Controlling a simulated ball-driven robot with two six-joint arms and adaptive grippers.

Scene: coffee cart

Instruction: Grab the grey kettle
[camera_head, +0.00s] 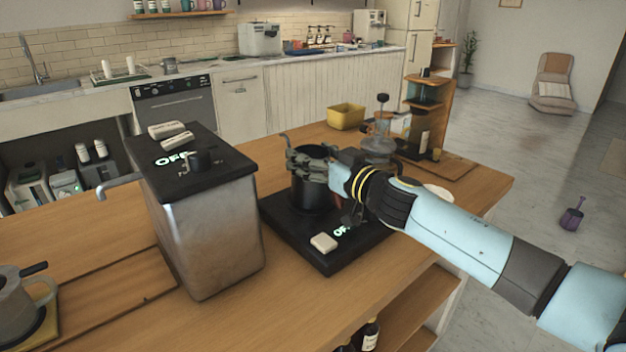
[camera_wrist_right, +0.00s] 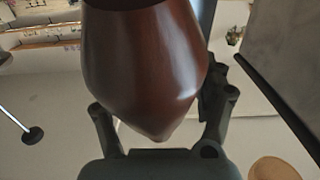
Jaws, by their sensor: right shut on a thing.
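A dark, cylindrical pot (camera_head: 317,195) stands on the black hot plate, with my right gripper (camera_head: 300,162) at its upper part. The gripper is shut on it, its fingers reaching left across the pot near the rim. In the right wrist view a glossy brown, tapering part (camera_wrist_right: 150,65) fills the space between the fingers (camera_wrist_right: 160,125); I cannot tell which part of the pot it is. A grey kettle-like vessel (camera_head: 18,298) with a handle and a dark knob is cut off at the lower left, apart from the gripper. My left gripper is not in view.
A glass-and-metal brewer (camera_head: 380,140) and a yellow bin (camera_head: 346,116) stand behind.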

